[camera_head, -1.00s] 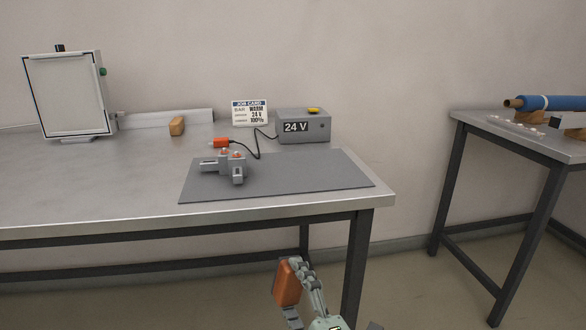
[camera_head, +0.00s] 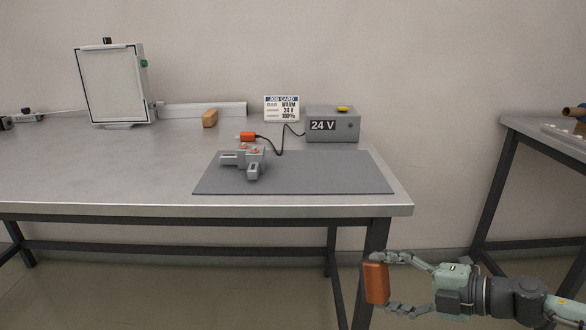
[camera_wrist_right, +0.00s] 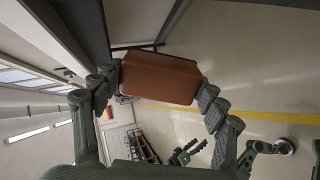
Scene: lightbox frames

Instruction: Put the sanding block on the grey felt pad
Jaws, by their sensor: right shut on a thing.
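An orange-brown block, which I take for the sanding block (camera_head: 375,283), is held between the fingers of my right gripper (camera_head: 384,284). It is in front of the table's right end, below the top's edge. In the right wrist view the block (camera_wrist_right: 160,78) spans the gap between both fingers. The grey felt pad (camera_head: 330,178) lies flat on the table's front right part, apart from the block. A grey clamp-like fixture (camera_head: 246,160) stands on its left part; the rest is bare. A dark gripper, seemingly my left (camera_wrist_right: 185,153), shows small in the wrist view; its opening is unclear.
A grey 24 V box (camera_head: 332,126) and a job card (camera_head: 282,109) stand behind the pad, with a cable running to an orange connector (camera_head: 247,137). A tan block (camera_head: 210,118) and white panel (camera_head: 110,86) stand further left. A second table (camera_head: 545,140) is at right.

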